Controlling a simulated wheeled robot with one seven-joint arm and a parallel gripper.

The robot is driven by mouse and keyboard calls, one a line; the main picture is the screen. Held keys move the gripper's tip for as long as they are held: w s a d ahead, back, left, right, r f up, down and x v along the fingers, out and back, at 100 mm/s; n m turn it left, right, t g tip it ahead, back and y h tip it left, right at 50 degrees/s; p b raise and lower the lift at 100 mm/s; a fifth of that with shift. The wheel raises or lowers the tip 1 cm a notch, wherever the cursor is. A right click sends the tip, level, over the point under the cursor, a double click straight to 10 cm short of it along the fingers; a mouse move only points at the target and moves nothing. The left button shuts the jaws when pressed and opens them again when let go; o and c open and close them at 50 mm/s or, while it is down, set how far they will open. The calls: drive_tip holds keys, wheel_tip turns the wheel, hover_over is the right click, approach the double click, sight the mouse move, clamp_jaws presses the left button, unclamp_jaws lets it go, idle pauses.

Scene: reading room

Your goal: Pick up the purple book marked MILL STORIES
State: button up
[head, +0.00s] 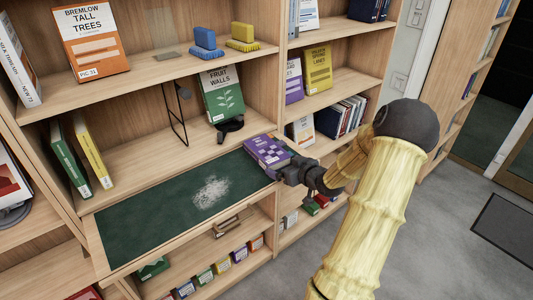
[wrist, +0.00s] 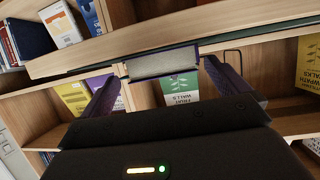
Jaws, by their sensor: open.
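A purple book (head: 266,153) with a pale patterned cover lies on the right end of a green-topped pull-out shelf (head: 150,217); its title is too small to read. In the wrist view the book (wrist: 162,63) shows its page edges, with thin purple cover edges. My gripper (head: 283,169) is at the book's near right edge. In the wrist view my open gripper (wrist: 161,74) has one dark finger to each side of the book's end. Whether the fingers touch the book, I cannot tell.
Another purple book (head: 293,82) stands in the right bookcase beside a yellow book (head: 318,69). A green book (head: 222,94) and a dark wire stand (head: 176,112) are behind the pull-out shelf. A white smudge (head: 211,192) marks its green top.

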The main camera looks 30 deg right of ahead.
sight(280, 163)
drive_tip(key=p+x, duration=0.1)
drive_tip(key=x, duration=0.3)
drive_tip(key=shift+w+r, duration=0.1)
drive_tip(key=shift+w, duration=0.05)
drive_tip(key=shift+r, duration=0.1)
drive_tip(key=c, duration=1)
drive_tip(key=shift+o, duration=0.2)
wheel_tip(280, 163, up, 18)
drive_tip(key=p, duration=0.1)
